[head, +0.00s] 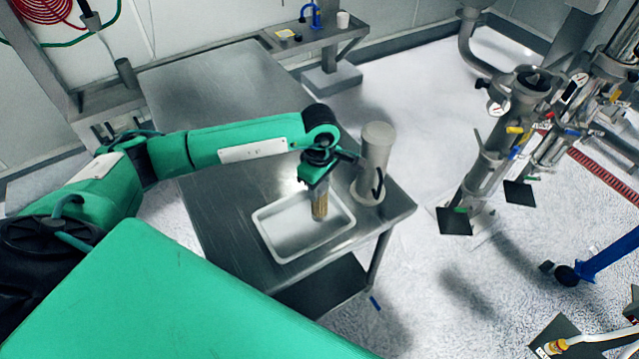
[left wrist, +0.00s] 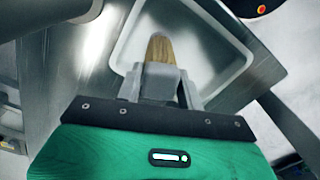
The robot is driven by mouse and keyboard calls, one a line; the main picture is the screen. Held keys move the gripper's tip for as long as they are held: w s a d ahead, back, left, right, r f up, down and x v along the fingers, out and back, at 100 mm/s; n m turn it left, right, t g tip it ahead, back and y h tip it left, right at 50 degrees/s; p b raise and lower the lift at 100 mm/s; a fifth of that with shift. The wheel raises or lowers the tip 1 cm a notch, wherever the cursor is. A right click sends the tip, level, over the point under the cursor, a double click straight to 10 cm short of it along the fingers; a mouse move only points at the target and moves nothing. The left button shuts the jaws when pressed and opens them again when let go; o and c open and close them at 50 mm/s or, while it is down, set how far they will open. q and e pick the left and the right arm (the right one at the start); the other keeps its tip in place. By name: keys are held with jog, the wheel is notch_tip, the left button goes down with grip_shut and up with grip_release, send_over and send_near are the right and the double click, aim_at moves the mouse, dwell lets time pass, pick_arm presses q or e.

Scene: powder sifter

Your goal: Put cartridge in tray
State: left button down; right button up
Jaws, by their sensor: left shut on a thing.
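The cartridge (head: 319,205) is a brownish-gold cylinder, upright in the head view. My left gripper (head: 317,182) is shut on its upper part. The cartridge also shows between the fingers in the left wrist view (left wrist: 159,48). The white rectangular tray (head: 268,236) lies on the steel table, and the cartridge is over its right part. I cannot tell whether the cartridge's lower end touches the tray floor. The tray also shows behind the cartridge in the left wrist view (left wrist: 236,72). My right gripper is not in view.
A grey metal cylinder with a black handle (head: 375,155) stands on the steel table (head: 200,85), close to the right of my left gripper. The table's right edge is near it. The far part of the table is clear. Pipe machinery (head: 500,130) stands on the floor at the right.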

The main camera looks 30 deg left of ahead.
pick_arm(q)
jog(key=shift+f, duration=0.15)
jog(key=c, duration=1.3)
grip_release()
jog(key=o, duration=0.4)
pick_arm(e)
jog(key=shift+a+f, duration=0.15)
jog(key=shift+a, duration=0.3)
pick_arm(q)
jog(key=shift+r, duration=0.3)
notch_tip(320, 180, up, 12)
jog(key=b, duration=0.4)
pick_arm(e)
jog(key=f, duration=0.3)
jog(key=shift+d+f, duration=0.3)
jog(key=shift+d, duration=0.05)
pick_arm(q)
jog(key=shift+f, duration=0.15)
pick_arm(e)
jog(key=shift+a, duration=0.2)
